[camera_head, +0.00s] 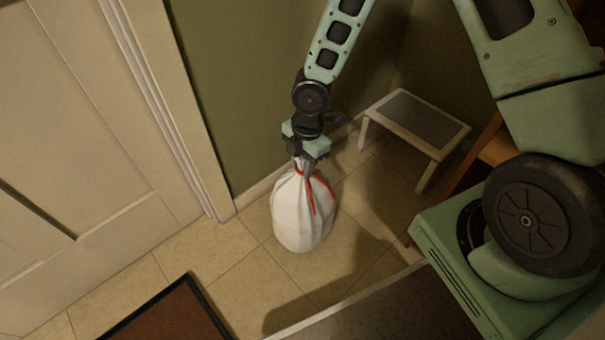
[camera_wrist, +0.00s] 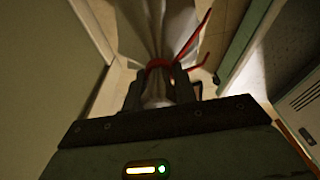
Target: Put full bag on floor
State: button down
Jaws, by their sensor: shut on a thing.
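A full white bag (camera_head: 300,212) with red drawstrings is upright at or just above the tiled floor (camera_head: 240,290), near the wall. I cannot tell for sure whether its base touches the tiles. My gripper (camera_head: 304,160) is above the bag and shut on its gathered neck. In the wrist view the bag (camera_wrist: 155,30) spreads out beyond the fingers, with the red drawstring around its neck. My gripper (camera_wrist: 160,88) pinches the neck there, and one red string hangs loose to the right.
A small step stool (camera_head: 415,118) stands to the right of the bag by the wall. A brown mat (camera_head: 165,315) lies at the lower left, near the white door (camera_head: 70,130). A grey counter edge (camera_head: 350,310) is at the bottom. Bare tiles lie around the bag.

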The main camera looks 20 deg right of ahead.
notch_tip(320, 180, down, 2)
jog(key=shift+f+b, duration=0.2)
jog(key=shift+b, duration=0.3)
jog(key=shift+r, duration=0.1)
jog(key=c, duration=1.1)
grip_release()
jog(key=shift+f, duration=0.2)
